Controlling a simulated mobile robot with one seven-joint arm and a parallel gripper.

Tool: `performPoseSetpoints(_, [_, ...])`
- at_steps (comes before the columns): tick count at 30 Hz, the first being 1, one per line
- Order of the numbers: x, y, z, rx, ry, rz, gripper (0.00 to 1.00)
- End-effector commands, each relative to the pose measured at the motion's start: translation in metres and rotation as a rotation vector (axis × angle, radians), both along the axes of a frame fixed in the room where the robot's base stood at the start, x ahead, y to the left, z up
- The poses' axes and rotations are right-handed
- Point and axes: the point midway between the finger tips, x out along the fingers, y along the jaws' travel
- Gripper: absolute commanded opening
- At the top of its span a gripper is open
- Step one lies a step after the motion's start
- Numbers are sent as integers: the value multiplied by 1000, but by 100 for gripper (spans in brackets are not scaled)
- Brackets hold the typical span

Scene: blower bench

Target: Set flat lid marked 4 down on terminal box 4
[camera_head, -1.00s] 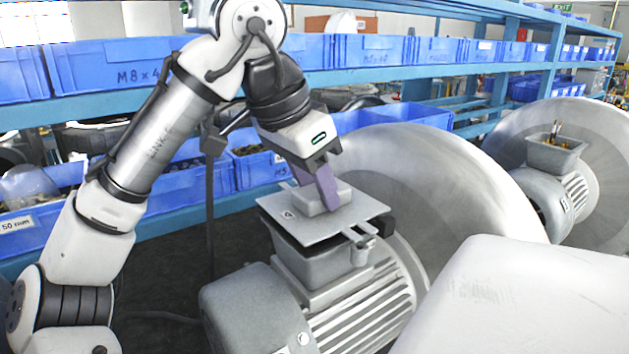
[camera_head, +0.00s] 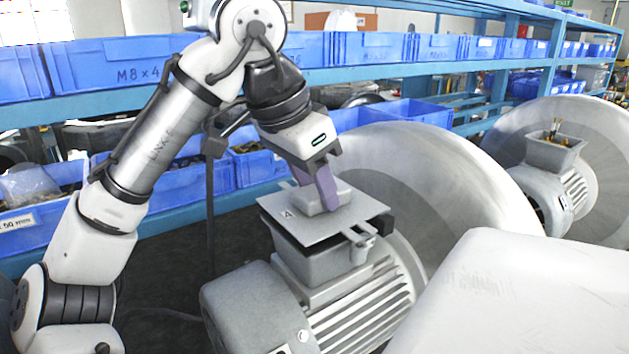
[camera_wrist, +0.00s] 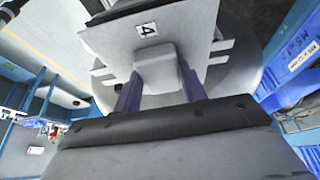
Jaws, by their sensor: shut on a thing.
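The flat lid marked 4 (camera_head: 345,222) is a thin grey plate with a raised block on top. It lies over the terminal box (camera_head: 318,264) on the near motor, about level. Whether it touches the box rim all round I cannot tell. My gripper (camera_head: 323,196) is shut on the lid's raised block from above. In the wrist view the purple fingers of my gripper (camera_wrist: 160,95) stand on both sides of the block, and the lid (camera_wrist: 190,30) shows its 4 label. The inside of the box is hidden under the lid.
A large round blower housing (camera_head: 440,170) stands right behind the near motor. Another motor with an open box (camera_head: 553,152) holding wires stands at the far right. A pale rounded casing (camera_head: 520,295) fills the front right. Blue shelves with bins (camera_head: 120,65) line the back.

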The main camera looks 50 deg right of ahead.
Motion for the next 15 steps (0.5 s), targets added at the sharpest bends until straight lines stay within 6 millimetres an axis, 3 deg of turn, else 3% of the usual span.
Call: performPoseSetpoints(15, [0,0,-6,0,0,0,15])
